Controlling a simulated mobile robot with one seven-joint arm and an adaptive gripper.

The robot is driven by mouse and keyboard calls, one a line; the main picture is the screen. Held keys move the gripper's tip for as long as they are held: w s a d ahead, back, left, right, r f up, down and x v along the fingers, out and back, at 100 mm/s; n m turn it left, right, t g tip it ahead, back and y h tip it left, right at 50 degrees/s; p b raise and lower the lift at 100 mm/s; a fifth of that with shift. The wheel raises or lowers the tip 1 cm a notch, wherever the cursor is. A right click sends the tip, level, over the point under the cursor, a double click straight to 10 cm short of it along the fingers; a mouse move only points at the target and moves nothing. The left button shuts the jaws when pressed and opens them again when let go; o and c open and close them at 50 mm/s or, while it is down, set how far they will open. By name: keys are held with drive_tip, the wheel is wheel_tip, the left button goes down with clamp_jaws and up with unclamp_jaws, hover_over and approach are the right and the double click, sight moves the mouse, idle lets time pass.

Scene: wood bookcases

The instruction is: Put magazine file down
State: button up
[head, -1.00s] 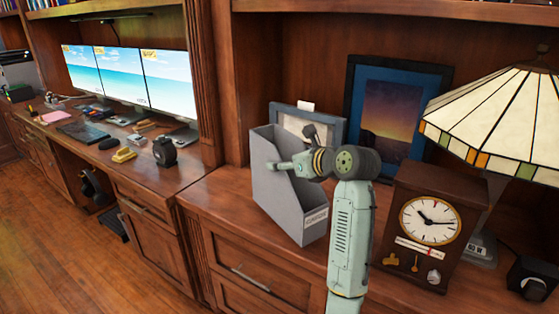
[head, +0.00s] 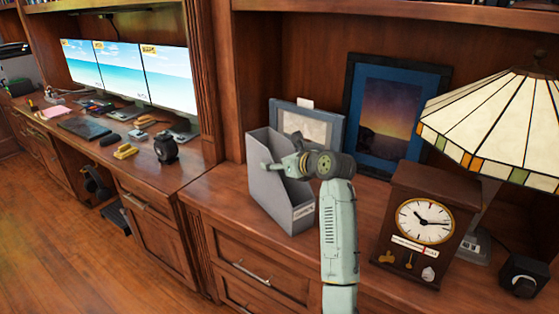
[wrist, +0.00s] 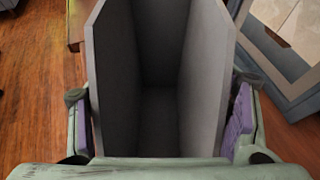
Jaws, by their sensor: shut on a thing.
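The grey magazine file (head: 266,192) is upright at the left end of the wooden counter (head: 362,232), with a label low on its narrow front. My gripper (head: 283,166) is shut on it near the upper part. In the wrist view the open, empty inside of the magazine file (wrist: 112,85) faces the camera, and the purple pads of my gripper (wrist: 162,120) press its two outer sides. The base of the file is at or just above the counter; I cannot tell whether it touches.
A grey-blue framed picture (head: 325,122) stands close behind the file, and a dark-framed picture (head: 392,115) leans at the back. A clock (head: 407,250) and a stained-glass lamp (head: 497,115) stand to the right. A lower desk with monitors (head: 165,80) is at left.

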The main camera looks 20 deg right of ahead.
drive_tip(key=o, duration=1.9)
drive_tip(key=b+v, duration=0.3)
drive_tip(key=v, duration=0.9)
